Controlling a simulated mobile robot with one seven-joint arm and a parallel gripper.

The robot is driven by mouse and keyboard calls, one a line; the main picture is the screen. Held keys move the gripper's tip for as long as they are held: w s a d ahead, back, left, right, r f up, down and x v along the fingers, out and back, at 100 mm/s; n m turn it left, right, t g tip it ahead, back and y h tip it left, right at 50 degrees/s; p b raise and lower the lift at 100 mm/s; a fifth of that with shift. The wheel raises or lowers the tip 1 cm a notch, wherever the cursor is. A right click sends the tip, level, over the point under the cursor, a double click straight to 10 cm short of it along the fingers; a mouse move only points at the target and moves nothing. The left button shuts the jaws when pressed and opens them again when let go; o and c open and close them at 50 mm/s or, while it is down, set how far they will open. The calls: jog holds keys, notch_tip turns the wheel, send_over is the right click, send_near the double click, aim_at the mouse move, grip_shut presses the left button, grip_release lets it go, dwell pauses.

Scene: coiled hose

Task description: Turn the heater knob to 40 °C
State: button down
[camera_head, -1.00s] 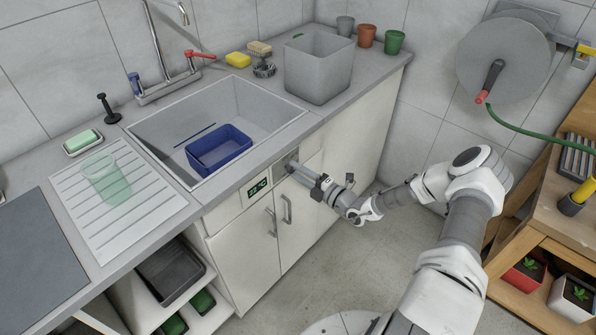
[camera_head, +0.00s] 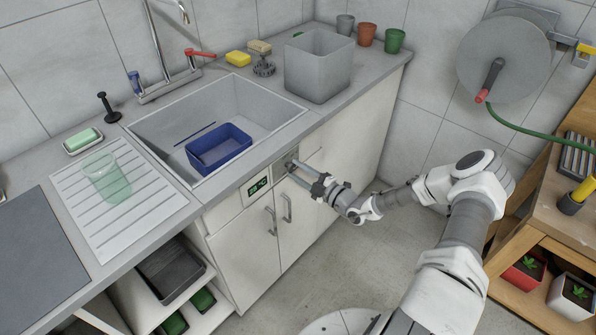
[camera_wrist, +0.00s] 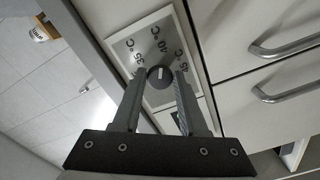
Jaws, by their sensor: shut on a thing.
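The heater knob (camera_wrist: 160,77) is a dark round knob with a light pointer line, on a pale dial plate (camera_wrist: 136,35) marked 35, 40 and 45 °C. In the wrist view the pointer lies roughly toward the 40 side, but its exact reading is hard to tell. My gripper (camera_wrist: 160,72) is shut on the knob, one finger on each side. In the head view my gripper (camera_head: 288,168) reaches the cabinet front below the sink and mostly hides the knob. The green-lit display (camera_head: 257,187) sits left of it; its digits are too small to read surely.
Cabinet doors with two handles (camera_head: 287,207) lie below the dial. The sink (camera_head: 255,105) with a blue tub (camera_head: 218,150) is above. A wooden shelf (camera_head: 530,235) with plants stands right of my arm. Floor between is clear.

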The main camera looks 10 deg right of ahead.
jog(key=c, duration=0.5)
grip_release()
jog(key=v, duration=1.7)
jog(key=shift+s+d, duration=0.15)
jog(key=shift+s, duration=0.05)
